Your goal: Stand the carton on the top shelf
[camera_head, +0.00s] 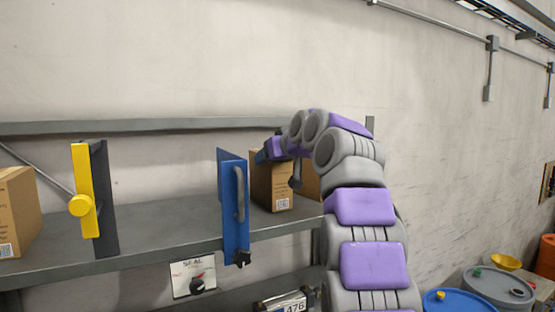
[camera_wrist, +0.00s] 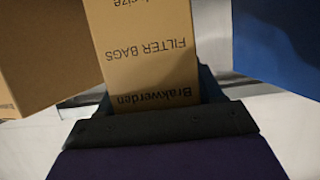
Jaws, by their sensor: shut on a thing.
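A brown carton (camera_head: 270,187) with a barcode label is upright at the shelf, just right of the blue panel. My gripper (camera_head: 270,152) is at its upper part and is shut on it. In the wrist view the carton (camera_wrist: 150,55) lies between the fingers, its "FILTER BAGS" print upside down in the picture. The grey shelf (camera_head: 160,225) runs below it; I cannot tell whether the carton's base touches the board. My gripper hides part of the carton's top.
Another carton (camera_head: 308,181) is close behind, partly hidden by my arm. A blue panel (camera_head: 233,205) with a handle and a yellow-and-dark panel (camera_head: 92,200) stand on the shelf. One more carton (camera_head: 18,212) is far left. Bare shelf shows between the panels.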

